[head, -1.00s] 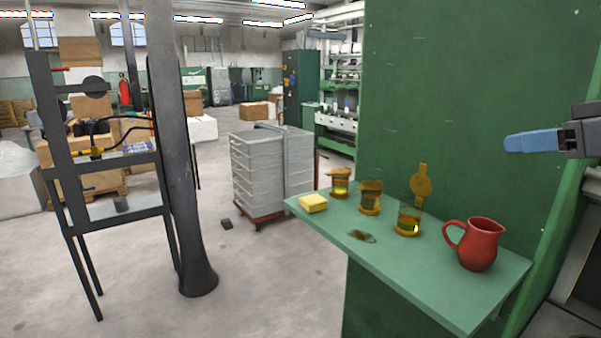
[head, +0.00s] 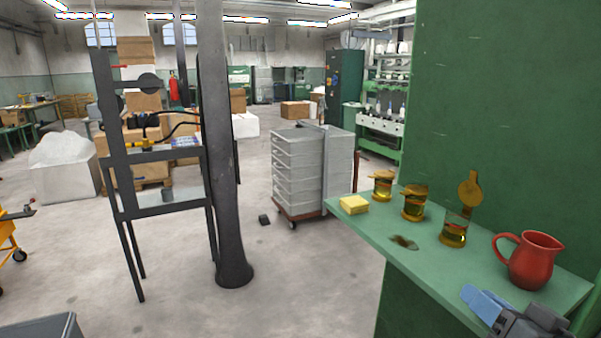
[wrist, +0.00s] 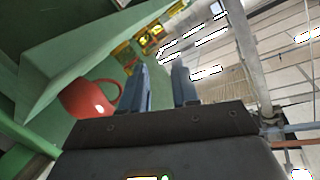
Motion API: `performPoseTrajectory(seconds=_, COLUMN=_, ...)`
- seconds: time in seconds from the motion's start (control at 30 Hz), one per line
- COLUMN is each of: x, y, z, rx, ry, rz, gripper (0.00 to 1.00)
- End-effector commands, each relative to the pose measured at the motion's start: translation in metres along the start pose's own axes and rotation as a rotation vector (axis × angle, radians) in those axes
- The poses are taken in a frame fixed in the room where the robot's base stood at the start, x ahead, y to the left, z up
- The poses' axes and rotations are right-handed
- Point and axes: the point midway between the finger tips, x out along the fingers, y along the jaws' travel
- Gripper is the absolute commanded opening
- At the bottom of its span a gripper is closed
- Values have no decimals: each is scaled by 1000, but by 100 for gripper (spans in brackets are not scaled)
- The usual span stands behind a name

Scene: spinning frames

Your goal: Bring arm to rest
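My gripper (head: 484,304) shows at the bottom right of the head view, by the front edge of the green shelf (head: 440,268) and in front of the red pitcher (head: 532,262). In the wrist view its two blue fingers (wrist: 159,88) stand apart with nothing between them. The pitcher also shows in the wrist view (wrist: 90,98), left of the fingers and apart from them. Several amber jars, one of them an open-lidded jar (head: 453,230), stand upright on the shelf. A yellow sponge (head: 354,204) lies at the shelf's far left.
A dark stain (head: 403,242) marks the shelf near its front edge. A green wall panel (head: 500,110) rises behind the shelf. A grey drawer cabinet (head: 300,170), a dark column (head: 222,180) and a metal frame (head: 120,190) stand beyond. The concrete floor between them and the shelf is mostly free.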

Motion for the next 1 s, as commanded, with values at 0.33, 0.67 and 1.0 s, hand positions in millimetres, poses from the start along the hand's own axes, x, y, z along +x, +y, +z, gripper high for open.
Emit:
performPoseTrajectory(seconds=0.33, x=-80, y=-19, z=109, rx=15, ry=-23, rz=137, gripper=30)
performPoseTrajectory(seconds=0.67, x=-189, y=-35, z=165, rx=-110, ry=-58, rz=206, gripper=30)
performPoseTrajectory(seconds=1.0, x=-289, y=-51, z=170, rx=-302, ry=-92, rz=165, gripper=30)
